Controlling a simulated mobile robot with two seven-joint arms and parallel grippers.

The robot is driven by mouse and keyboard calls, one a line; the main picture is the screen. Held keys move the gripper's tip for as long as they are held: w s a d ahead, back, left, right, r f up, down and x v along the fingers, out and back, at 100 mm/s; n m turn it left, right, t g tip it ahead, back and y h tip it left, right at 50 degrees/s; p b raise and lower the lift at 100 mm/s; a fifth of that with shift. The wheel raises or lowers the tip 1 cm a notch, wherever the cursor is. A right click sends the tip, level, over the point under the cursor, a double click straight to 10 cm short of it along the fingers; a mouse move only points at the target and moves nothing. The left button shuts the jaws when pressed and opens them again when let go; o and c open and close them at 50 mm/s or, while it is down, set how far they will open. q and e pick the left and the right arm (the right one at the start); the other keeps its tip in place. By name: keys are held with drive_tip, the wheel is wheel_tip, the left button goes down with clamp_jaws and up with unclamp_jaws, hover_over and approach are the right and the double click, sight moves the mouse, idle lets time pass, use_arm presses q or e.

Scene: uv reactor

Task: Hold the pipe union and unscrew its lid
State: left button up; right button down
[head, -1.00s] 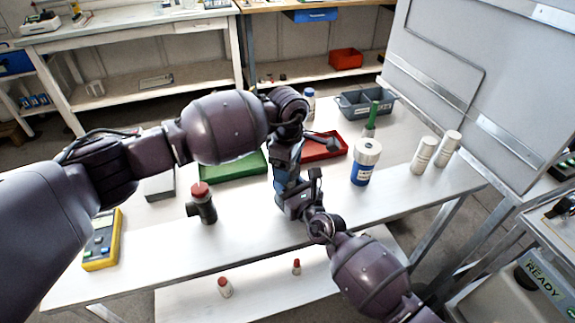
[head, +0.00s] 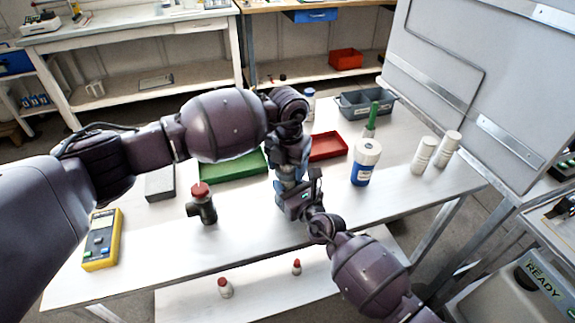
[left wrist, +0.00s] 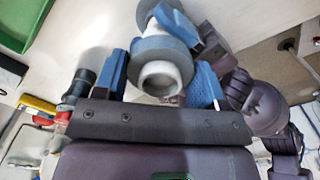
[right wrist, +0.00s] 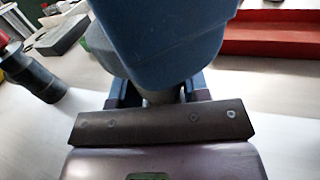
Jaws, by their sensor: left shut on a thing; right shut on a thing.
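The pipe union (left wrist: 147,74) is a white tube with a wide blue-grey ring, its lid (left wrist: 165,52), seen in the left wrist view. My left gripper (left wrist: 163,82) is shut on the lid, one blue finger at each side. In the right wrist view my right gripper (right wrist: 160,90) is shut on the grey body below, with a large blue finger of the left gripper in front. In the head view both grippers meet above the table, and the union is mostly hidden between them.
A green tray (head: 232,167) and a red tray (head: 328,146) lie behind the grippers. A dark pipe tee with a red cap (head: 203,205) stands to the left, a yellow meter (head: 102,240) farther left. A blue-and-white bottle (head: 365,162) stands to the right. The front right of the table is clear.

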use_arm(q)
drive_tip(key=n, duration=0.4)
drive_tip(key=shift+r, duration=0.2)
idle(0.6)
drive_tip(key=shift+r, duration=0.35)
drive_tip(key=shift+r, duration=0.6)
drive_tip(key=shift+r, duration=1.95)
use_arm(e)
drive_tip(key=c, duration=0.5)
unclamp_jaws()
